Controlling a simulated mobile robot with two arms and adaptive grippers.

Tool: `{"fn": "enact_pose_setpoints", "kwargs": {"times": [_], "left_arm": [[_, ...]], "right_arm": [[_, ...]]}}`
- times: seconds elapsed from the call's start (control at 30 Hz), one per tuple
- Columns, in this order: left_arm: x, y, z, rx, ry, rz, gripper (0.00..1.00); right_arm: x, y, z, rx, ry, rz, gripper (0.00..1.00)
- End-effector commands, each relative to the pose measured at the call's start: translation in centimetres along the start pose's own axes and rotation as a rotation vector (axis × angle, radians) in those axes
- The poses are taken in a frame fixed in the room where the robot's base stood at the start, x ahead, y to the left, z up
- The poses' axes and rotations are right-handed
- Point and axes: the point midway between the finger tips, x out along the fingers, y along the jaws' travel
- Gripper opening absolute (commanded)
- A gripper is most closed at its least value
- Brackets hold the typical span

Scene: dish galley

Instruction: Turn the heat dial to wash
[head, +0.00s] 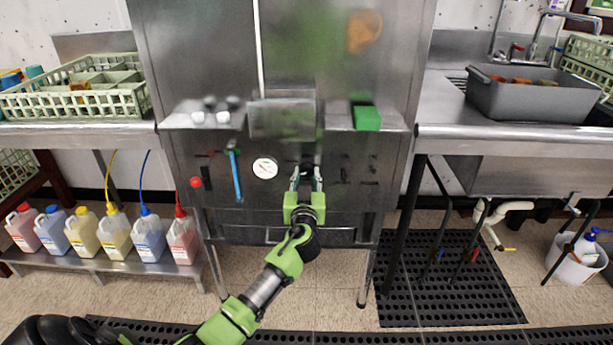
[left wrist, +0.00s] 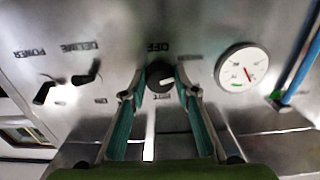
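The heat dial is a round black knob (left wrist: 160,77) with a white pointer mark, on the steel front panel of the dish machine. An OFF label shows beside it in the left wrist view, upside down. In the head view the dial (head: 307,168) is partly hidden behind my left gripper (head: 306,181). My left gripper (left wrist: 161,78) is open, with its two teal-padded fingers on either side of the dial. The fingertips are close to the knob's sides; I cannot tell whether they touch. My right gripper is not in view.
A round white gauge (head: 265,168) and a blue handle (head: 235,175) are left of the dial. Small POWER and DELIME switches (left wrist: 86,74) sit on its other side. A green block (head: 366,118) rests on the ledge above. Several coloured jugs (head: 115,232) stand low at left.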

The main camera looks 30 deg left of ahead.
Motion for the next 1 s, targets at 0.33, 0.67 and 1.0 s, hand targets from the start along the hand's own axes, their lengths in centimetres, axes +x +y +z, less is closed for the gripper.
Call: {"fn": "enact_pose_setpoints", "kwargs": {"times": [0.33, 0.67, 1.0], "left_arm": [[0.0, 0.0, 0.1, 0.025, 0.000, 0.000, 0.07], [0.0, 0.0, 0.1, 0.214, 0.000, 0.000, 0.07], [0.0, -0.1, 0.0, 0.502, 0.000, 0.001, 0.07]], "right_arm": [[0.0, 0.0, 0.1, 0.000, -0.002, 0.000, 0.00], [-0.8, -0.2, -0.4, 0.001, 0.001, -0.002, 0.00], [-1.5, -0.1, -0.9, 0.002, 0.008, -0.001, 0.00]]}}
